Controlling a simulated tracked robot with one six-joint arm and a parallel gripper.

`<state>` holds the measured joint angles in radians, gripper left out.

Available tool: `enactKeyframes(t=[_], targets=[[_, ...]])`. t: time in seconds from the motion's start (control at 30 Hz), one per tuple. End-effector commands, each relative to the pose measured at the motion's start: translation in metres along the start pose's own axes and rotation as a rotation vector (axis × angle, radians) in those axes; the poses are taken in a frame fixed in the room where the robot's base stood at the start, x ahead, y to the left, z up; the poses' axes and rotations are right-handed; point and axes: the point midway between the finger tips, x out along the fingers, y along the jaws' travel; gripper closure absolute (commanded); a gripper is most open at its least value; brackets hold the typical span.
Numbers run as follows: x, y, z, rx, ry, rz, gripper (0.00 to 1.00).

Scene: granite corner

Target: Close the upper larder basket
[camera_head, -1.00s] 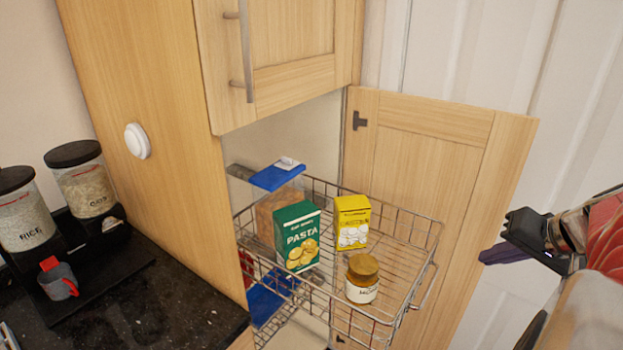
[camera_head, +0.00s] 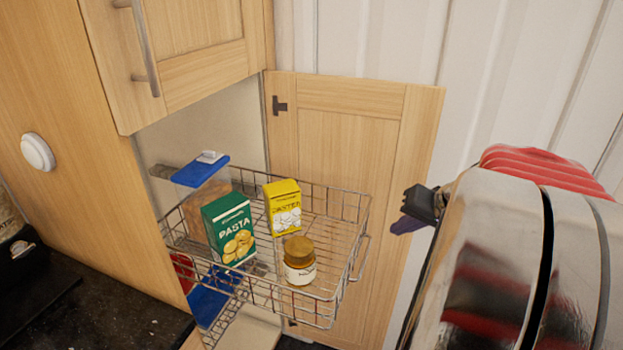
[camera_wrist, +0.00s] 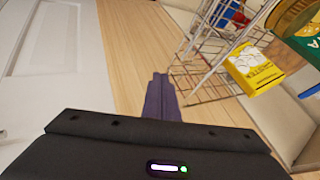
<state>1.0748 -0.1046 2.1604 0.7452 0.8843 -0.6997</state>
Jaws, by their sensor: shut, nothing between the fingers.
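The upper larder basket (camera_head: 318,318) is a wire basket pulled out of the tall wooden cabinet. It holds a green pasta box (camera_head: 229,228), a yellow box (camera_head: 283,207), a jar with a brown lid (camera_head: 299,260) and a blue-lidded container (camera_head: 203,172). My gripper (camera_head: 407,226) is to the right of the basket, apart from it, in front of the open door. In the wrist view its purple fingers (camera_wrist: 159,98) are together with nothing between them, and the basket wires (camera_wrist: 205,70) show to their right.
The open lower cabinet door (camera_head: 345,130) stands behind the basket. A closed upper door with a bar handle (camera_head: 145,48) is above. A lower basket (camera_head: 222,318) shows partly beneath. Dark worktop (camera_head: 80,310) lies at left; a white panelled wall (camera_head: 500,80) is behind my arm.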

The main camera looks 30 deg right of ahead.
Motion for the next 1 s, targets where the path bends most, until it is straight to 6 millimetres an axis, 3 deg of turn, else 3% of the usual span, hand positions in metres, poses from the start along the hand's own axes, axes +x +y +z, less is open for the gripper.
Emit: enactKeyframes(t=[0.23, 0.6, 1.0], targets=[[0.039, -0.002, 0.001, -0.002, -0.004, -0.001, 1.00], [0.053, -0.034, 0.000, -0.003, -0.001, 0.000, 1.00], [0.054, -0.036, 0.000, -0.001, -0.001, 0.000, 1.00]])
